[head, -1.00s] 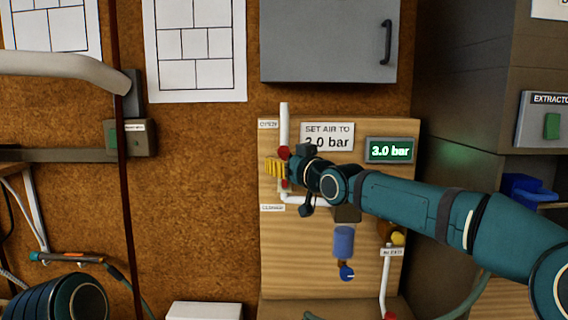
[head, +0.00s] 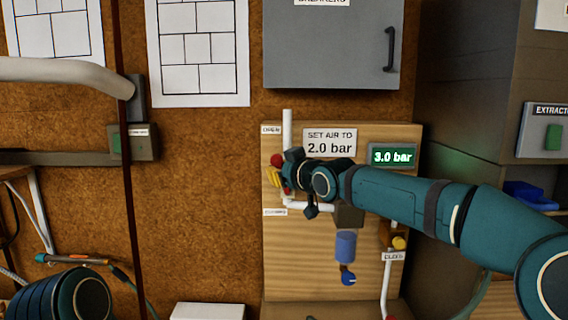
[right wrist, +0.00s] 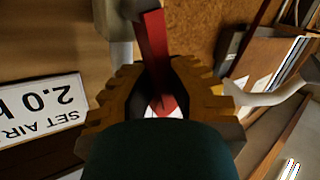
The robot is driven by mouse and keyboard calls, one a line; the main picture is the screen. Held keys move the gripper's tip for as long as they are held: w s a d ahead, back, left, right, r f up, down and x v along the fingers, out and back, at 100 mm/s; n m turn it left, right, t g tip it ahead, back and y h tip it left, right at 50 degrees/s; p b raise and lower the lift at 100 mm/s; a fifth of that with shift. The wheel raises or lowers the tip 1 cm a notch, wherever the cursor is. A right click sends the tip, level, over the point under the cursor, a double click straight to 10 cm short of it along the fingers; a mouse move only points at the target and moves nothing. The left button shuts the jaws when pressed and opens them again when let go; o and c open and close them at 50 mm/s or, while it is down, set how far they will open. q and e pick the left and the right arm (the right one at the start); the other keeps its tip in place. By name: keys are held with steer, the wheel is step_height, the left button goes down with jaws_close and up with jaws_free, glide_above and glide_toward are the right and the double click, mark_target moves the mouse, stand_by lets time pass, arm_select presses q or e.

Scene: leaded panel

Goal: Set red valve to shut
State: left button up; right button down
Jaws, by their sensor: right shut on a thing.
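The red valve (head: 277,159) is on a white vertical pipe at the left of the wooden panel, with its lever partly hidden by my right gripper. The lever's red end leans to the left of the pipe, near the upper of two small labels. In the right wrist view the red lever (right wrist: 154,48) runs down between the yellow fingers. My right gripper (head: 273,177) is shut on the lever; its fingers also show in the right wrist view (right wrist: 160,100). My left gripper is not in view.
The wooden panel (head: 345,285) carries a sign (head: 330,143) reading 2.0 bar and a green display (head: 393,155) reading 3.0 bar. A grey cabinet (head: 330,45) hangs above.

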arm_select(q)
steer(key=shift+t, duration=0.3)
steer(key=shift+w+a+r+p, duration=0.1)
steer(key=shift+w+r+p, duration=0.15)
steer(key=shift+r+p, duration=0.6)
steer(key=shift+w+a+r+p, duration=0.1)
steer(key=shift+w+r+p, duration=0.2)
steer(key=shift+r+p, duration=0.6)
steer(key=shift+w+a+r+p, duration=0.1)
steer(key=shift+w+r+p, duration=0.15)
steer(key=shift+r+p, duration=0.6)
arm_select(e)
steer(key=a+f+n+g+h, duration=0.2)
steer(key=a+f+n+h, duration=0.2)
steer(key=n+h, duration=0.4)
steer(key=shift+f, duration=0.65)
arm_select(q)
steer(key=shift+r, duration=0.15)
arm_select(e)
steer(key=c, duration=0.9)
jaws_free()
steer(key=shift+c, duration=0.2)
steer(key=v, duration=1.2)
steer(key=shift+a, duration=0.2)
